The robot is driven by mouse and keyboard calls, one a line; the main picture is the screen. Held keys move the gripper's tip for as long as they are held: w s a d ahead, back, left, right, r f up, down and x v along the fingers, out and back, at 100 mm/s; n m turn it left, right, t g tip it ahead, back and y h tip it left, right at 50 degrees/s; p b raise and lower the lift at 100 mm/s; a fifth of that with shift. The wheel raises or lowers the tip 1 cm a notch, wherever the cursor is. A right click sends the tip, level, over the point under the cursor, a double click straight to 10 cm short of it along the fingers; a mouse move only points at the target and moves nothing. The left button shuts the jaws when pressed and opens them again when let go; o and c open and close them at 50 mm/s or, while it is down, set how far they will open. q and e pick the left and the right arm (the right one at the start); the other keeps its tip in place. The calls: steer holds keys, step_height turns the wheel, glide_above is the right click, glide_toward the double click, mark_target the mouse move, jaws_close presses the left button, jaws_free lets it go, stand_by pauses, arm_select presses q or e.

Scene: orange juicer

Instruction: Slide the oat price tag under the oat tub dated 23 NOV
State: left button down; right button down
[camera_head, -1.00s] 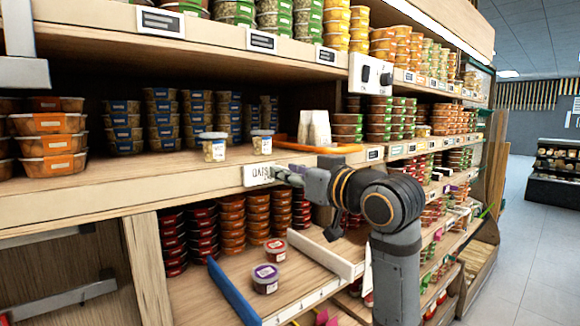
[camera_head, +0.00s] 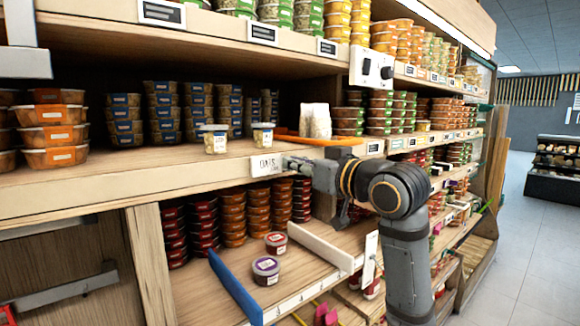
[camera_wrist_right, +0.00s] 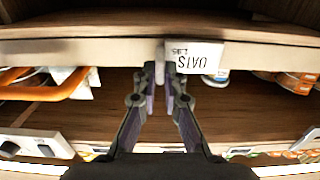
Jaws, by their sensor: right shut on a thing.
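My right gripper (camera_head: 287,163) is shut on the white oat price tag (camera_head: 266,164), marked OATS, at the front edge of the middle shelf. In the right wrist view the tag (camera_wrist_right: 195,57) appears upside down at the fingertips (camera_wrist_right: 163,73). Two small oat tubs with pale lids stand near that edge: the left tub (camera_head: 215,139) and the right tub (camera_head: 262,136). The tag is just below the right tub, against or close to the shelf front; contact is unclear. The tub dates are too small to read. My left gripper is not in view.
Stacked blue-labelled tubs (camera_head: 162,112) stand behind on the same shelf. An orange tray (camera_head: 325,140) with white cups lies to the right. The shelf below holds a purple-lidded tub (camera_head: 266,270), a red-lidded tub (camera_head: 276,243) and a blue divider (camera_head: 235,287).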

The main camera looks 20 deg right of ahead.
steer(key=d, duration=0.1)
steer(key=w+d, duration=0.1)
steer(key=d, duration=0.2)
steer(key=shift+w+d+b, duration=0.3)
steer(key=shift+w+b, duration=0.05)
steer(key=shift+b, duration=0.05)
steer(key=c, duration=1.4)
jaws_free()
steer(key=shift+c, duration=0.2)
steer(key=shift+s, duration=0.1)
steer(key=v, duration=0.7)
steer(key=shift+s, duration=0.15)
